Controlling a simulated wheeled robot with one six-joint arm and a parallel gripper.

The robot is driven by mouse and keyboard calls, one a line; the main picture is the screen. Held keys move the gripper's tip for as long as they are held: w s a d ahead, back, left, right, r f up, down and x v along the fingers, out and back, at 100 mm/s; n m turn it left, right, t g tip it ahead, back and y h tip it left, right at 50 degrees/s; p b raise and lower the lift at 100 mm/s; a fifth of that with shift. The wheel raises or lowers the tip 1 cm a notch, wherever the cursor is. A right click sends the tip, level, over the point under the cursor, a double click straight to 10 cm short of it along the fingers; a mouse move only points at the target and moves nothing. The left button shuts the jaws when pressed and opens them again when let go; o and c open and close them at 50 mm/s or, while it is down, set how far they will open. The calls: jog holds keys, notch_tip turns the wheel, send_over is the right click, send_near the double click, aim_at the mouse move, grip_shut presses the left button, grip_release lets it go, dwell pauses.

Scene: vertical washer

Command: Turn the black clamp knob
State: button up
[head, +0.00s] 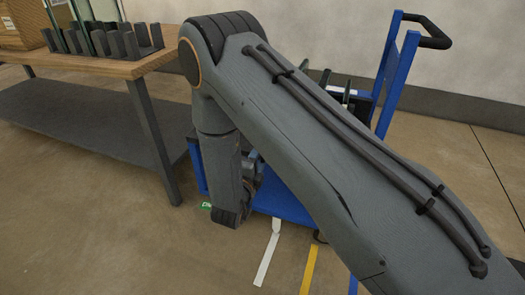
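I cannot make out the black clamp knob; my arm covers much of the blue wheeled frame (397,84). Some dark upright parts (346,90) show above my arm beside that frame, too small to identify. My forearm hangs down in front of the frame's left side, with its lower end just left of the blue base (283,200). Small grey parts (252,168) show between the forearm and the upper link, and I cannot tell what they are. I cannot pick out my gripper's fingers.
A black handle (432,36) sticks out at the upper right. White and yellow floor strips (308,270) lie in front; the floor at lower left is clear.

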jog(key=n+p, duration=0.2)
jog(key=n, duration=0.2)
jog(key=shift+n, duration=0.3)
jog(key=n+p, duration=0.2)
jog(key=n, duration=0.2)
jog(key=shift+f+n, duration=0.15)
jog(key=shift+n, duration=0.15)
jog(key=n+p, duration=0.1)
jog(key=n, duration=0.2)
jog(key=shift+d+n, duration=0.1)
jog(key=shift+n, duration=0.2)
jog(key=n+p, duration=0.1)
jog(key=n, duration=0.3)
jog(key=shift+s+d+f+n+p, duration=0.1)
jog(key=shift+n+p, duration=0.2)
jog(key=n+p, duration=0.1)
jog(key=n, duration=0.3)
jog(key=shift+d+n, duration=0.1)
jog(key=shift+n, duration=0.2)
jog(key=n, duration=0.3)
jog(key=shift+n, duration=0.3)
jog(key=n, duration=0.4)
jog(key=shift+d+p, duration=0.1)
jog(key=shift+p, duration=0.25)
jog(key=shift+s+n, duration=0.1)
jog(key=shift+n, duration=2)
